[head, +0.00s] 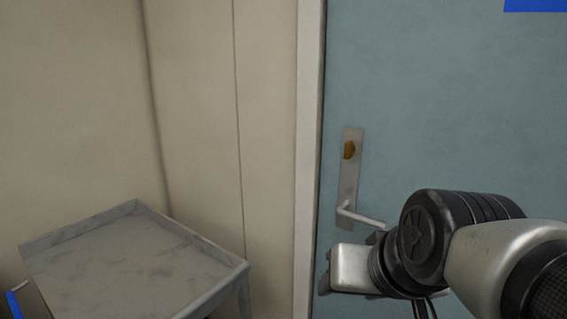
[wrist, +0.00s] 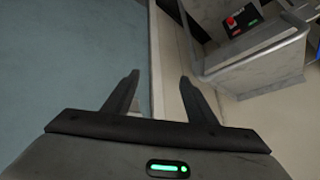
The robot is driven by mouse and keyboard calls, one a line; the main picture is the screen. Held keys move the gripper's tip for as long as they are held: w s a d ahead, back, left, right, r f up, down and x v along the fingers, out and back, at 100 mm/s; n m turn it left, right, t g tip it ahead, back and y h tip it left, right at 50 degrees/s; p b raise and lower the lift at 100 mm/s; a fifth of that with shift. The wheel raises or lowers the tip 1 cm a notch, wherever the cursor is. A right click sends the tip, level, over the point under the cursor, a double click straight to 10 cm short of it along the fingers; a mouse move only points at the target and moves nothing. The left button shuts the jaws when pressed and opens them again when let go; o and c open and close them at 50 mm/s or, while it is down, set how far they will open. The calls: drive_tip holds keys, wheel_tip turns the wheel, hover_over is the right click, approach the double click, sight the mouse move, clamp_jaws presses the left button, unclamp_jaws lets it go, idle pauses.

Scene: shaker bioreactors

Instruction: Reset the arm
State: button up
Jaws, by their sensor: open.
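My gripper (wrist: 158,92) is open and empty in the wrist view, with its two dark fingers apart. In the head view my gripper (head: 325,279) is at the lower right, in front of the blue-green door (head: 440,90) and just below its lever handle (head: 362,217). I cannot tell from the pictures how far the gripper is from the door. The fingers are partly hidden by the wrist in the head view.
A grey tray-topped cart (head: 130,250) stands at the lower left against the beige wall (head: 190,100). The cart also shows at upper right in the wrist view (wrist: 262,72), with a box with a red button (wrist: 233,22) near it. A white door frame (head: 308,150) borders the door.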

drive_tip(key=s+d+g+h+p, duration=0.1)
drive_tip(key=s+d+g+p, duration=0.15)
drive_tip(key=s+d, duration=0.2)
wheel_tip(320, 180, up, 20)
drive_tip(key=p, duration=2)
drive_tip(key=shift+s+a+r+n+t, duration=0.15)
drive_tip(key=shift+a+n+t, duration=0.15)
drive_tip(key=shift+a+t, duration=0.05)
